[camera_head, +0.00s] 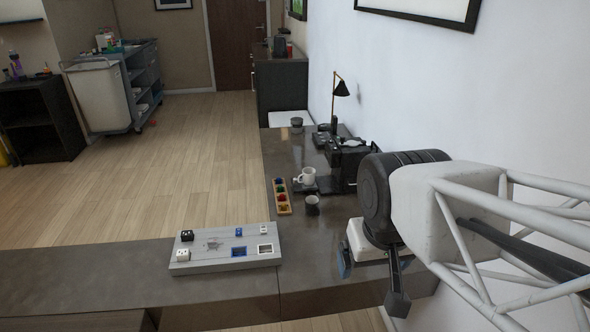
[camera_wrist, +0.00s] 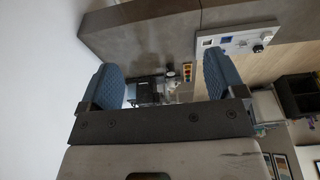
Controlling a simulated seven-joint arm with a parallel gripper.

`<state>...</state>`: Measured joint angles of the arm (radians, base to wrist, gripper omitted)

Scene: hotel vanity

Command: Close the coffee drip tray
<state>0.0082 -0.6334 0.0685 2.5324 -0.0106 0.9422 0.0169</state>
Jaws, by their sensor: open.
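The black coffee machine (camera_head: 350,158) stands on the dark counter against the white wall in the head view. Its dark drip tray (camera_head: 325,187) appears to stick out to the left from the machine's base. A white mug (camera_head: 307,175) is at the tray's outer end; I cannot tell whether it rests on it. My gripper (camera_head: 372,276) is nearer the camera than the machine, apart from it, open and empty. In the wrist view the coffee machine (camera_wrist: 146,91) shows small between the two blue-padded fingers of my gripper (camera_wrist: 160,78); the tray is hard to make out there.
A dark grey cup (camera_head: 312,205) stands in front of the machine. A narrow box with colored items (camera_head: 282,196) lies left of it. A grey board with small blocks (camera_head: 224,250) lies at the counter corner. A black lamp (camera_head: 339,92) stands behind. Counter left of the box is clear.

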